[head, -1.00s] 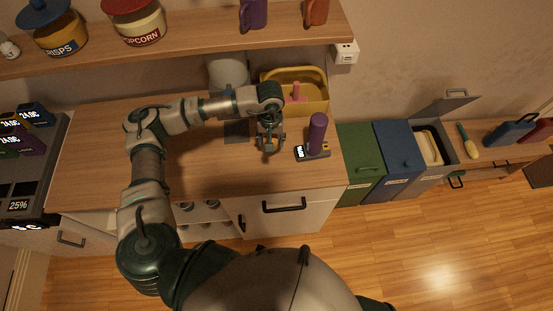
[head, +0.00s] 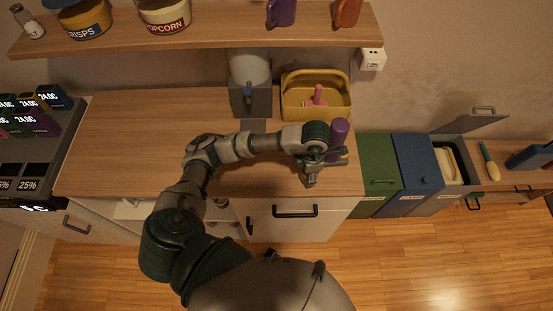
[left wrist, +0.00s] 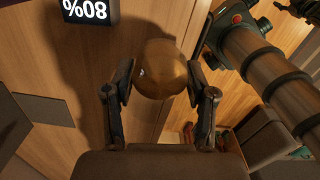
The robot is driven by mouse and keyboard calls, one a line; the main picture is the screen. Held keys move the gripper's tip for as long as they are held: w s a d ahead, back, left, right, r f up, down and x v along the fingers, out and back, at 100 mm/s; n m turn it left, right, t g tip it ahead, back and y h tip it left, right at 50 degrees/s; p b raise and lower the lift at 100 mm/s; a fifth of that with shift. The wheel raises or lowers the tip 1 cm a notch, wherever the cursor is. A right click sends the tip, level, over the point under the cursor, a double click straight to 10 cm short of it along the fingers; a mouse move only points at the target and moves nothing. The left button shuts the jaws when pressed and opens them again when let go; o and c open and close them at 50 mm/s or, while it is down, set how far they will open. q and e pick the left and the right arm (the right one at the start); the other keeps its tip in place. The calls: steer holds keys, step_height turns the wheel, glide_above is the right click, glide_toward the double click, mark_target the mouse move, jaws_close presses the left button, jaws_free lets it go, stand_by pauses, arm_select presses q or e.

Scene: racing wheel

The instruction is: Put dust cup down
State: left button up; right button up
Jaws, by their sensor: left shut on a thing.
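My left gripper (head: 312,178) is at the front right of the wooden counter, just in front of the purple handheld vacuum (head: 340,132). In the left wrist view its two fingers (left wrist: 161,78) are shut on a rounded, brownish, see-through thing, which looks like the dust cup (left wrist: 160,66). The cup is hidden or too small to make out in the head view. I cannot tell whether it touches the counter. A display reading 80% (left wrist: 87,11) shows upside down at the top of the wrist view.
A yellow caddy (head: 318,107) with a pink item stands behind the vacuum. A grey appliance (head: 250,90) stands to its left. The left part of the counter (head: 130,150) is clear. Green (head: 378,160) and blue (head: 417,170) bins stand right of the counter.

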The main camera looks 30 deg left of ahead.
arm_select(q)
steer(key=p, duration=0.1)
glide_above(276, 162)
steer(key=d, duration=0.5)
steer(key=shift+s+a+f, duration=0.25)
steer(key=shift+s+f, duration=0.05)
steer(key=shift+s, duration=0.15)
steer(key=a, duration=0.4)
steer(key=shift+w+f+p, duration=0.25)
steer(key=shift+w+p, duration=0.1)
steer(key=shift+p, duration=0.05)
steer(key=shift+a, duration=0.15)
steer(key=shift+f, duration=0.25)
step_height(276, 162, down, 2)
steer(key=shift+f+p, duration=0.2)
steer(key=shift+p, duration=0.1)
steer(key=shift+a+f, duration=0.1)
steer(key=shift+f, duration=0.2)
steer(key=shift+a+f, duration=0.15)
steer(key=shift+a, duration=0.05)
steer(key=o, duration=1)
steer(key=shift+o, duration=0.6)
steer(key=shift+d, duration=0.1)
arm_select(e)
steer(key=a+r, duration=0.1)
steer(key=r, duration=0.1)
steer(key=shift+w+a+r, duration=0.2)
steer(key=shift+a+r, duration=0.15)
steer(key=shift+a, duration=0.05)
